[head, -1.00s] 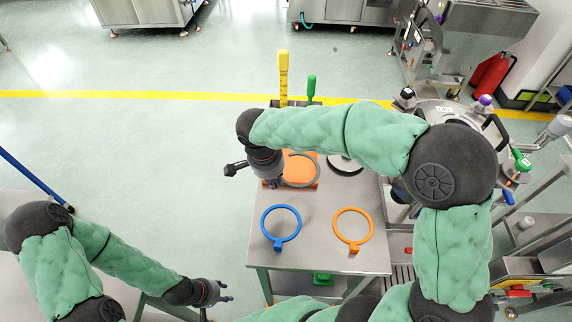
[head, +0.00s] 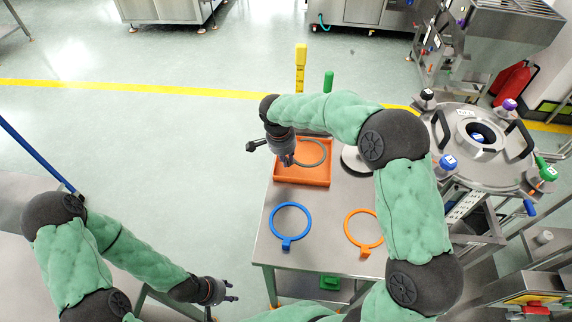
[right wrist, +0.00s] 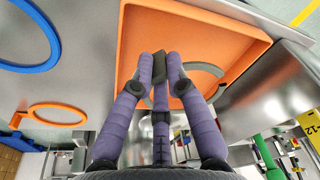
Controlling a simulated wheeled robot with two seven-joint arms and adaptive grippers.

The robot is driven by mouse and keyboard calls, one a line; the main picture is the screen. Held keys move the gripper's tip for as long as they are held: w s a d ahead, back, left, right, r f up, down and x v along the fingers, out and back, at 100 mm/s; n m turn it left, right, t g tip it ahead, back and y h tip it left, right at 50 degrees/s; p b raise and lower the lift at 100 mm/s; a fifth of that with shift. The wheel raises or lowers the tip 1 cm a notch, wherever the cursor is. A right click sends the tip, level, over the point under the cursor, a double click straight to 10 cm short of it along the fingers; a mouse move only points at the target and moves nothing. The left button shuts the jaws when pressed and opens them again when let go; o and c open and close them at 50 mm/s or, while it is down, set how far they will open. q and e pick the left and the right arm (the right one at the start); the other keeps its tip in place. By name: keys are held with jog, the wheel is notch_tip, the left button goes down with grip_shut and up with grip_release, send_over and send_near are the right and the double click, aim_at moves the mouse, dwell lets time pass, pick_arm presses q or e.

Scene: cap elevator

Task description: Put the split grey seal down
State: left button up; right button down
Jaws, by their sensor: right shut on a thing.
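The grey seal (head: 323,153) is a thin ring over the far part of the orange tray (head: 303,183). My right gripper (head: 288,161) is shut on its near-left side. In the right wrist view the fingers (right wrist: 160,75) close on the seal (right wrist: 212,70), whose arc shows to the right against the tray floor (right wrist: 190,38). I cannot tell whether the seal touches the tray floor. My left gripper (head: 232,292) is open and empty, left of the table, away from the seal.
A blue ring (head: 273,220) and an orange ring (head: 348,228) lie on the steel table (head: 325,215) nearer me. A pale disc (head: 352,160) lies right of the tray, partly behind my arm. A yellow post (head: 300,65) and a green post (head: 328,82) stand behind. A lidded vessel (head: 455,130) stands right.

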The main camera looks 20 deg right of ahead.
notch_tip(320, 180, down, 4)
jog(key=shift+w+r+b, duration=0.1)
jog(key=shift+r+b, duration=0.1)
jog(key=shift+b, duration=0.5)
jog(key=shift+r, duration=0.1)
jog(key=shift+f, duration=0.3)
jog(key=c, duration=1.2)
grip_release()
jog(key=shift+r, duration=0.1)
jog(key=shift+r, duration=0.15)
jog(key=r+p, duration=0.1)
jog(key=r, duration=0.3)
jog(key=a+r+p, duration=0.1)
jog(key=r, duration=0.3)
jog(key=s+a+r+p, duration=0.1)
jog(key=r, duration=0.3)
jog(key=shift+p, duration=0.4)
